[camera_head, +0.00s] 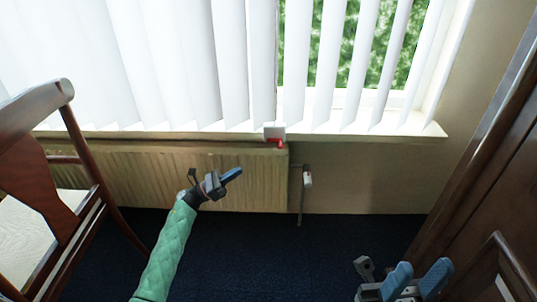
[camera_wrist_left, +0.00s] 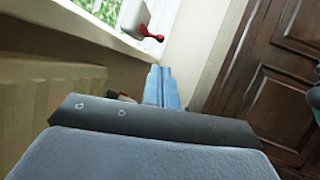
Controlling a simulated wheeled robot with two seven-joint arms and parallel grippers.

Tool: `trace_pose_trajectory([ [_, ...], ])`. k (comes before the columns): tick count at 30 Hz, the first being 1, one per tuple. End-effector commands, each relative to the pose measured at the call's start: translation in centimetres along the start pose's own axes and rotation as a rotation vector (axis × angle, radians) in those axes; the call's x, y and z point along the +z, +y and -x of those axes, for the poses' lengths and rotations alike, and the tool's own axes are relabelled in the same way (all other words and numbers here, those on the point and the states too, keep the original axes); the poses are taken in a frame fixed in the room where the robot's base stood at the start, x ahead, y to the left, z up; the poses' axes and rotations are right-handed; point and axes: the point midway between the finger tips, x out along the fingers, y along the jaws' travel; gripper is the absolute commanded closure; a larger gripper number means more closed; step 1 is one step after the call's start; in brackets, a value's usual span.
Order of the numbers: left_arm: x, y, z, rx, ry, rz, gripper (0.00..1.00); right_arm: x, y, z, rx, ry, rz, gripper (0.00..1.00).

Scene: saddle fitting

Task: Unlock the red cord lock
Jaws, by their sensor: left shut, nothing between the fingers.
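The cord lock's red lever (camera_head: 280,143) sits at the base of a small white housing (camera_head: 273,130) on the window sill edge, above the radiator. In the left wrist view the red lever (camera_wrist_left: 150,34) sticks out to the right from the white housing (camera_wrist_left: 134,16). My left gripper (camera_head: 233,174) is shut and empty, in front of the radiator, below and left of the lever and apart from it. In the left wrist view its fingertips (camera_wrist_left: 160,88) lie together below the lever. My right gripper (camera_head: 418,280) is open at the lower right, far from the lock.
White vertical blinds (camera_head: 190,60) hang over the window. A radiator (camera_head: 150,175) runs below the sill (camera_head: 360,130), with a valve (camera_head: 307,180) and pipe at its right end. A wooden chair (camera_head: 60,170) stands left. Dark wooden furniture (camera_head: 490,180) stands right. The blue carpet (camera_head: 260,250) is clear.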

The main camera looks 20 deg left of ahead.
Motion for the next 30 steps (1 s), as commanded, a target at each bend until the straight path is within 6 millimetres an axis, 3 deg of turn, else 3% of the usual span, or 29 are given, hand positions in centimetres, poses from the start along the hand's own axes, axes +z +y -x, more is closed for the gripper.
trace_pose_trajectory([
  [8, 0.1, 0.0, -2.0, -0.001, -0.002, 0.000, 1.00, 0.0, 0.0, 0.0, 0.000, -0.001, 0.000, 0.64],
  [24, 0.0, 0.0, -11.2, 0.000, -0.003, 0.001, 1.00, 0.0, 0.0, 0.1, -0.001, 0.001, -0.002, 0.64],
  [30, 0.0, 0.0, -13.3, 0.000, -0.002, 0.001, 1.00, 0.0, 0.0, 0.1, 0.000, 0.001, -0.005, 0.64],
])
